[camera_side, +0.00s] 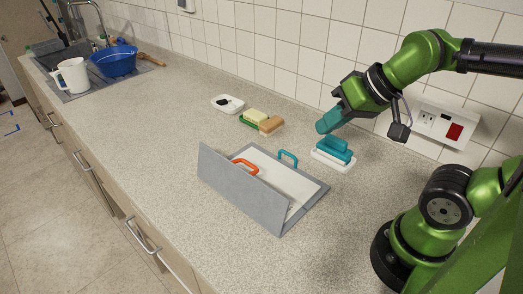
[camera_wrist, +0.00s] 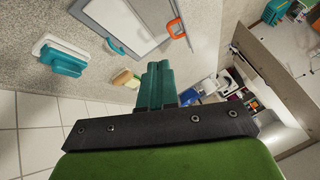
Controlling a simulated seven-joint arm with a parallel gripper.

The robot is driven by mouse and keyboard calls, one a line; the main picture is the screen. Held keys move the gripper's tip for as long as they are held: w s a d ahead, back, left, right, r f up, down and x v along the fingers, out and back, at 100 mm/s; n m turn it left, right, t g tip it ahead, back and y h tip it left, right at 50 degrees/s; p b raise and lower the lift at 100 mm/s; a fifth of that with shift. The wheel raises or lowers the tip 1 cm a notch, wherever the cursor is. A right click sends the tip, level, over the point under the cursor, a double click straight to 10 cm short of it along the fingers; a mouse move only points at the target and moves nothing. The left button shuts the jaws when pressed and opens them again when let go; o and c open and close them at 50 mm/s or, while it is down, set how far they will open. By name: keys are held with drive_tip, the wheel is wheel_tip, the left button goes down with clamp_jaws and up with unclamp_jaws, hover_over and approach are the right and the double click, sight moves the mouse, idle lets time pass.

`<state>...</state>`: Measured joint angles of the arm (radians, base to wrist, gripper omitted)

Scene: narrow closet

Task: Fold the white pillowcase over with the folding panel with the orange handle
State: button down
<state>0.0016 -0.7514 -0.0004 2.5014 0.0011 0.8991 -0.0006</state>
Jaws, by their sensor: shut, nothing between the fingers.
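The grey folding board (camera_side: 318,197) lies on the counter with the white pillowcase (camera_side: 290,184) flat on it. The panel (camera_side: 235,185) at the board's front-left side is raised and leans steeply. Its orange handle (camera_side: 245,167) shows above its top edge. A blue handle (camera_side: 288,157) stands at the far edge. My gripper (camera_side: 328,121) has teal fingers, is shut and empty, and hangs in the air behind and right of the board, clear of both handles. In the wrist view the closed fingers (camera_wrist: 160,85) point toward the pillowcase (camera_wrist: 125,17) and orange handle (camera_wrist: 176,25).
A teal brush (camera_side: 333,150) on a white dish (camera_side: 333,160) stands right of the board, below my gripper. Sponges (camera_side: 266,123) and a small white dish (camera_side: 227,104) lie behind it. A tiled wall with a socket plate (camera_side: 437,120) is close. The counter left is free.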

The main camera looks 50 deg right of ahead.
drive_tip(key=w+d+f+m+g+y, duration=0.3)
drive_tip(key=w+d+f+m+g, duration=0.1)
drive_tip(key=w+d+f+m, duration=0.3)
drive_tip(key=w+d+f+m+g+y, duration=0.4)
drive_tip(key=w+m, duration=0.2)
drive_tip(key=w, duration=0.3)
drive_tip(key=shift+m+y, duration=0.3)
drive_tip(key=shift+y, duration=0.1)
drive_tip(key=x, duration=0.3)
drive_tip(key=a+r+x, duration=0.1)
drive_tip(key=x, duration=0.6)
drive_tip(key=shift+w+a+r, duration=0.2)
drive_tip(key=shift+w+a, duration=0.05)
drive_tip(key=shift+w, duration=0.15)
drive_tip(key=shift+a+r+t, duration=0.15)
drive_tip(key=shift+a, duration=0.75)
drive_tip(key=shift+a+r+t, duration=0.15)
drive_tip(key=shift+a, duration=0.8)
